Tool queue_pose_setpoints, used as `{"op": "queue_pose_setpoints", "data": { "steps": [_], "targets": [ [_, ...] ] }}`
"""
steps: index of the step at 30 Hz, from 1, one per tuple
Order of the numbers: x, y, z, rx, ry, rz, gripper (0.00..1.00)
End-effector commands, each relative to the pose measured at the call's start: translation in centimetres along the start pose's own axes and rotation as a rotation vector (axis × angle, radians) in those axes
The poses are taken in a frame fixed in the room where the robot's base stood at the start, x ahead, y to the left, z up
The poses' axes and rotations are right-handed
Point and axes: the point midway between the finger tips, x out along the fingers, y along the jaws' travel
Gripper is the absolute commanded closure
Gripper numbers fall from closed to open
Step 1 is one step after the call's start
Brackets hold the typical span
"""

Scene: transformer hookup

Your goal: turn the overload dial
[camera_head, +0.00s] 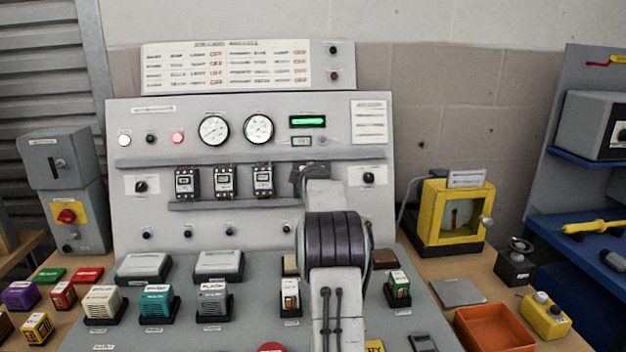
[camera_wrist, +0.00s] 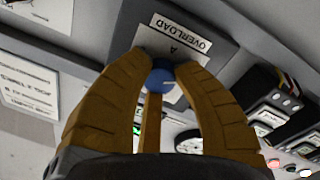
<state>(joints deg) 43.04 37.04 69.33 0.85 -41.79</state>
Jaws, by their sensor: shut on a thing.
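The overload dial (camera_wrist: 159,78) is a small round blue knob with a pale line on its face. It sits below the OVERLOAD label (camera_wrist: 182,32), on a grey plate marked with an A. My gripper (camera_wrist: 163,68) has its brown fingers shut around the knob, with tips touching its sides. In the head view my arm reaches up to the upright panel (camera_head: 250,150), and it hides the dial and the fingertips there.
Several contactors (camera_head: 225,182) sit on the panel left of my arm, close to it. A black rotary knob (camera_head: 368,178) is on its right. Push buttons and boxes crowd the sloping desk (camera_head: 250,310) below. A yellow-framed device (camera_head: 456,215) stands farther right.

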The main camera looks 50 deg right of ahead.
Motion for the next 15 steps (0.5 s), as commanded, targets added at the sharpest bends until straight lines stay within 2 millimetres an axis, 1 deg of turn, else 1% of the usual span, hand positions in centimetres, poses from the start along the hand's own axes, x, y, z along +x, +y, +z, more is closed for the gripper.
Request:
{"op": "queue_pose_setpoints", "data": {
  "steps": [8,15],
  "targets": [
    [0.03,-0.08,-0.17,0.109,0.003,-0.001,1.0],
    [0.01,0.07,-0.2,0.315,-0.004,-0.004,1.0]
  ]
}}
